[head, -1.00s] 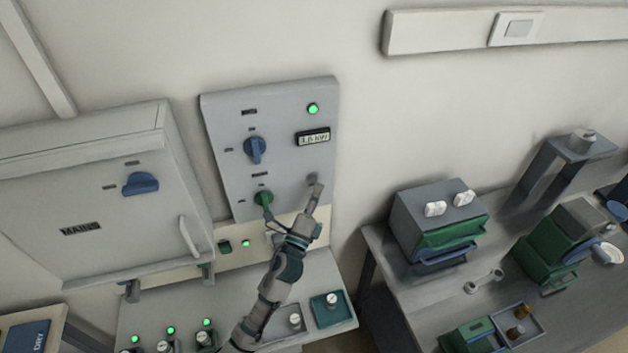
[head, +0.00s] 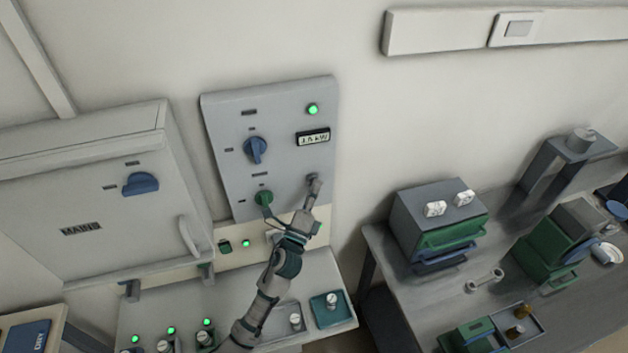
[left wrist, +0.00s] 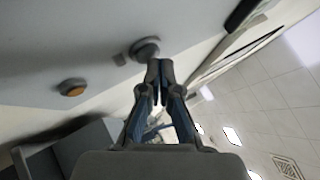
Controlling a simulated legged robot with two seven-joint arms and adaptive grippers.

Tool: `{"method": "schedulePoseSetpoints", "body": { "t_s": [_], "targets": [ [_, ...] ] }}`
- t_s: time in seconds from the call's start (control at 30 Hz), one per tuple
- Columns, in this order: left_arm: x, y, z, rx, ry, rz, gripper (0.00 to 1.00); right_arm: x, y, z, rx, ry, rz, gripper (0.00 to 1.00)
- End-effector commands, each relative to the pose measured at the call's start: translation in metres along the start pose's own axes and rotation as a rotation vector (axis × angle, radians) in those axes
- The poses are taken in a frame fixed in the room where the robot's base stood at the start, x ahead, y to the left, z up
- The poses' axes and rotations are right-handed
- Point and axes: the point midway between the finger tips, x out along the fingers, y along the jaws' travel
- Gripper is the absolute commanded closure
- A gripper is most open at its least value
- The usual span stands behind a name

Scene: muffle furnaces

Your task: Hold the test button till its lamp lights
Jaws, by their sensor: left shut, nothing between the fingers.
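The grey wall panel (head: 225,130) carries a blue rotary switch (head: 256,150), a green knob (head: 263,197), a small display (head: 313,137) and a lit green lamp (head: 312,109). My left gripper (head: 315,182) is shut and empty, its tips at the panel's lower right, below the display. In the left wrist view the shut fingertips (left wrist: 160,68) are close beside a round grey button (left wrist: 146,48); I cannot tell whether they touch it. A round fitting with a dull orange face (left wrist: 72,88) is farther left there. The head view hides the spot behind the fingertips. My right gripper is out of view.
A mains cabinet (head: 85,200) with a blue switch and handle stands left. A sloped console (head: 240,310) with several lit green lamps lies below. A bench (head: 400,300) with furnace-like boxes is at right. The wall between panel and bench is clear.

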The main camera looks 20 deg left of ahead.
Motion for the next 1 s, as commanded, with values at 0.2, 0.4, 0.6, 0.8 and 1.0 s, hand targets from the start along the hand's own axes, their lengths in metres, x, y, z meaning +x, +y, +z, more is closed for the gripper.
{"method": "schedulePoseSetpoints", "body": {
  "t_s": [0.2,0.4,0.6,0.8,1.0],
  "targets": [
    [0.0019,0.0016,0.0015,0.0,0.0,0.0,1.0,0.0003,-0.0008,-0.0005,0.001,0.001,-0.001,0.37],
    [0.0036,0.003,0.0028,0.0,0.0,0.001,1.0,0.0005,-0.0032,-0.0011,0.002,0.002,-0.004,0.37],
    [0.0043,0.0035,0.0034,0.0,0.0,0.001,1.0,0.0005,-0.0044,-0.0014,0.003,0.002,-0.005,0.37],
    [0.0041,0.0032,0.0033,0.0,-0.001,0.001,1.0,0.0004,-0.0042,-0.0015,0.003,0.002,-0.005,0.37],
    [-0.0008,-0.0008,-0.0004,0.0,0.0,0.0,1.0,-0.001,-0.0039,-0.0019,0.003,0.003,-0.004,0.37]
  ]
}}
